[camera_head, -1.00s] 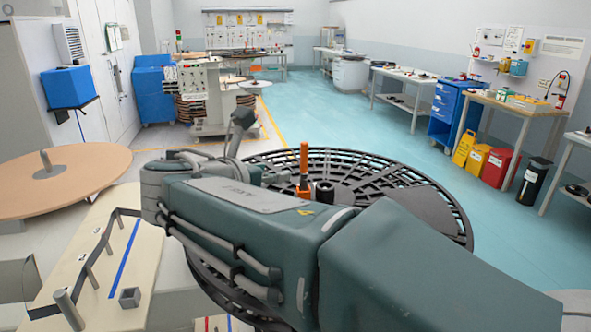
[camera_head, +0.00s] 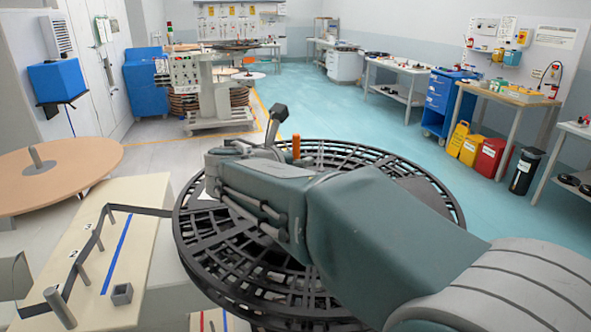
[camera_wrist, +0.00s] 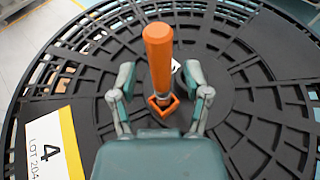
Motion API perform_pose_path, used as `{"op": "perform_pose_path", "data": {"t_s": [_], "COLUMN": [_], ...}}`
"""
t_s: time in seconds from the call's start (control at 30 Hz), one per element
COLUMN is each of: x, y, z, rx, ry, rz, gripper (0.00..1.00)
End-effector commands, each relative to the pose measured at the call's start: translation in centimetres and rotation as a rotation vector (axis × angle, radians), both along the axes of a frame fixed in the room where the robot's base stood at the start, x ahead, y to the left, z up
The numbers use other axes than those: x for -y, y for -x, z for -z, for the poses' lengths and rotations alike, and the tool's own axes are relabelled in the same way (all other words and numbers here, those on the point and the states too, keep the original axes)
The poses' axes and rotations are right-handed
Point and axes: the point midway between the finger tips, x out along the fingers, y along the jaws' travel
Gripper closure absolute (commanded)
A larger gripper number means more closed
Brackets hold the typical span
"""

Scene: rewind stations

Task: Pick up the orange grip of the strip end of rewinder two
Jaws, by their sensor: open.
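The orange grip (camera_wrist: 158,55) stands up from the black slotted reel (camera_wrist: 255,100) in the wrist view, with an orange diamond-shaped piece at its foot. My gripper (camera_wrist: 160,82) is open, one finger on each side of the grip with a gap to both. How deep the fingers sit along it I cannot tell. In the head view only the upper part of the grip (camera_head: 296,146) shows above my arm, which hides its foot. A dark strip (camera_head: 140,209) runs from the posts of the left bench to the reel.
A card marked 4 (camera_wrist: 52,145) lies on the reel at lower left in the wrist view. The pale bench (camera_head: 135,245) with posts and a round wooden disc (camera_head: 75,170) stand at left. Open teal floor lies beyond the reel, with bins and benches at right.

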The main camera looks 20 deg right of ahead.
Motion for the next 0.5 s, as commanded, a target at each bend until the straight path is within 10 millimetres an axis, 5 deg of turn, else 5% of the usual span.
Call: {"op": "perform_pose_path", "data": {"t_s": [0.23, 0.27, 0.4, 0.5], "x": [0.14, 0.13, 0.13, 0.13], "y": [-0.22, -0.22, -0.2, -0.2], "z": [0.09, 0.09, 0.08, 0.08], "rx": [0.001, 0.001, 0.0, 0.0], "ry": [0.0, 0.0, 0.0, 0.0], "rz": [-0.001, -0.001, -0.001, -0.001], "gripper": [0.38, 0.43, 1.0, 1.0]}}
